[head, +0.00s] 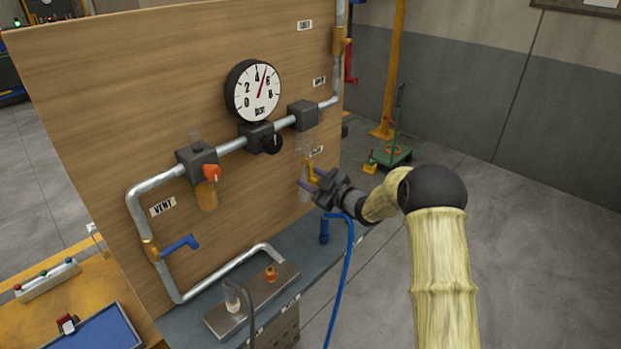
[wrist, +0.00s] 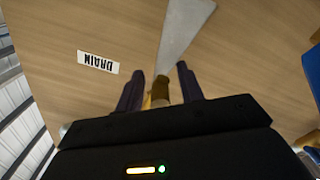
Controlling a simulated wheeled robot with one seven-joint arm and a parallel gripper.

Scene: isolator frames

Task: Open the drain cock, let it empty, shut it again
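The drain cock (head: 311,172) is a small yellow-brass fitting low on the right part of the wooden panel; its lever's exact angle is too small to tell. My gripper (head: 313,185) is right at it, with purple fingers reaching toward the panel. In the wrist view the fingers (wrist: 162,88) stand apart, one on each side of the brass part (wrist: 161,90), with gaps visible. The DRAIN label (wrist: 98,62) appears upside down beside it. A pale grey tapered piece (wrist: 185,35) extends from the brass part. Any liquid flow is not visible.
A dial gauge (head: 253,91) and pipework sit on the panel (head: 110,80). A blue-handled valve (head: 180,245) is at the left by the VENT label (head: 162,206). A blue hose (head: 345,270) hangs below my gripper. Open floor (head: 540,240) lies to the right.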

